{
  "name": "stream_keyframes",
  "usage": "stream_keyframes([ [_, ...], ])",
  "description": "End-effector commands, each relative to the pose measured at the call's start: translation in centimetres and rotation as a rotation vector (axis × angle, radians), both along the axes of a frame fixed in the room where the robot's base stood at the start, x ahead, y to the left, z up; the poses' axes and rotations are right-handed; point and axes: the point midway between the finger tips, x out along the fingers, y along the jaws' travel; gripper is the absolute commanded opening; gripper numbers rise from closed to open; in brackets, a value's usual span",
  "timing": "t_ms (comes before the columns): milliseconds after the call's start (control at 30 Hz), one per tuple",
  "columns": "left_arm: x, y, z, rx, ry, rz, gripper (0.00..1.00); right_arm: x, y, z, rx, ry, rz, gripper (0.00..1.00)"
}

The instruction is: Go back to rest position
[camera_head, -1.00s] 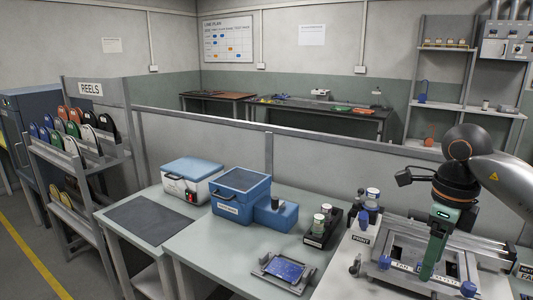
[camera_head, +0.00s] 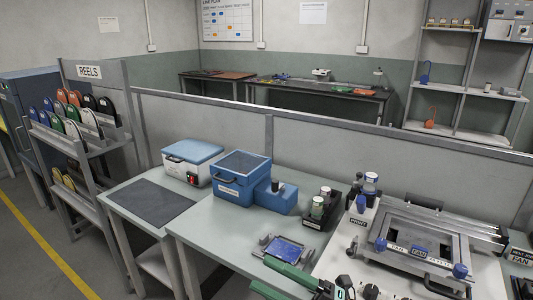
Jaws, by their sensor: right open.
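My right gripper (camera_head: 259,272) shows at the bottom of the head view. Its two green fingers point left and stand apart, with nothing visible between them. It is in front of a small fixture holding a blue board (camera_head: 284,249), and the upper finger appears close to it in the picture. I cannot tell whether they touch. Most of my right arm is outside the frame. My left gripper is not in view.
A stencil printer frame (camera_head: 425,240) with blue knobs stands on the right. A blue box (camera_head: 232,192), a white cooler with a blue lid (camera_head: 190,152) and a black bottle caddy (camera_head: 314,222) stand on the bench. A dark mat (camera_head: 150,208) lies bare at left.

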Motion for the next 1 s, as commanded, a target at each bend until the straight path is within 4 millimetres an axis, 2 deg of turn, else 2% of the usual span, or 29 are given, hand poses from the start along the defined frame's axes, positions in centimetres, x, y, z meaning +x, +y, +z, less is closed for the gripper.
stream_keyframes([
  [33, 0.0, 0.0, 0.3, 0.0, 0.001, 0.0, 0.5, 0.5, -0.9, -1.2, 0.077, 0.129, -0.079, 0.66],
  [167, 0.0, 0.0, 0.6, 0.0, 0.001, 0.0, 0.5, 1.7, -4.4, -5.8, 0.239, 0.459, -0.29, 0.66],
  [267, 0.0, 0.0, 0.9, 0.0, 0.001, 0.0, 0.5, 1.2, -7.5, -11.0, 0.339, 0.728, -0.454, 0.66],
  [367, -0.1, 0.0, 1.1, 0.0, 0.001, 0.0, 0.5, -1.2, -10.5, -17.1, 0.418, 1.007, -0.615, 0.66],
  [400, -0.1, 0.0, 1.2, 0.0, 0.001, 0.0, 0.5, -2.7, -11.6, -19.6, 0.444, 1.12, -0.676, 0.66],
  [500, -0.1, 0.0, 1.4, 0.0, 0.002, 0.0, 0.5, -6.8, -13.6, -24.7, 0.492, 1.36, -0.805, 0.66],
  [600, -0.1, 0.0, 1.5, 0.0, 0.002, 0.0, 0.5, -10.9, -14.9, -28.3, 0.52, 1.543, -0.9, 0.66],
  [700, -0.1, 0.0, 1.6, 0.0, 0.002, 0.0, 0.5, -13.9, -15.5, -30.4, 0.535, 1.664, -0.959, 0.66],
  [800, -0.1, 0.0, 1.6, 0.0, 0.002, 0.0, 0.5, -15.5, -15.8, -31.4, 0.542, 1.727, -0.99, 0.66],
  [1000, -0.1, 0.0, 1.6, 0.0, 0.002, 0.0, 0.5, -16.0, -15.9, -31.7, 0.542, 1.745, -0.998, 0.66],
])
